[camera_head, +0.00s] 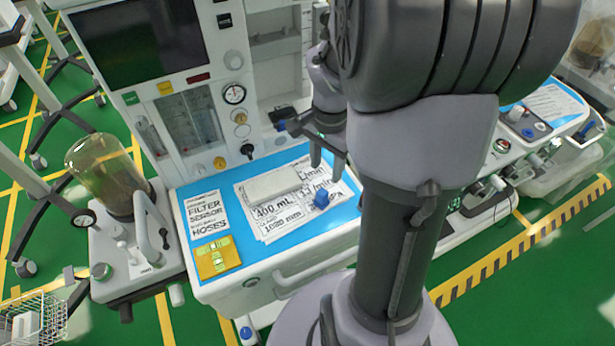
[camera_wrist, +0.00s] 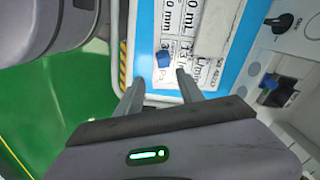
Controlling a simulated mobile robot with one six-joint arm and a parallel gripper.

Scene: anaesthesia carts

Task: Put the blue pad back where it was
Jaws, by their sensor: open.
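The blue pad (camera_head: 322,199) is a small blue block lying on printed white sheets on the cart's blue-edged worktop. In the wrist view the blue pad (camera_wrist: 164,59) lies just beyond the fingertips, roughly between them. My gripper (camera_head: 328,162) hangs over the worktop, fingers pointing down, above the pad and apart from it. In the wrist view my gripper (camera_wrist: 160,79) is open, with nothing between its fingers. My arm covers the right part of the worktop in the head view.
A white block (camera_head: 271,184) lies on the sheets left of the pad. A yellow panel (camera_head: 218,258) is at the worktop's front left corner. Cart knobs and gauges (camera_head: 234,94) rise behind. A clear canister (camera_head: 105,170) stands left; a drawer handle (camera_head: 315,268) juts from the front.

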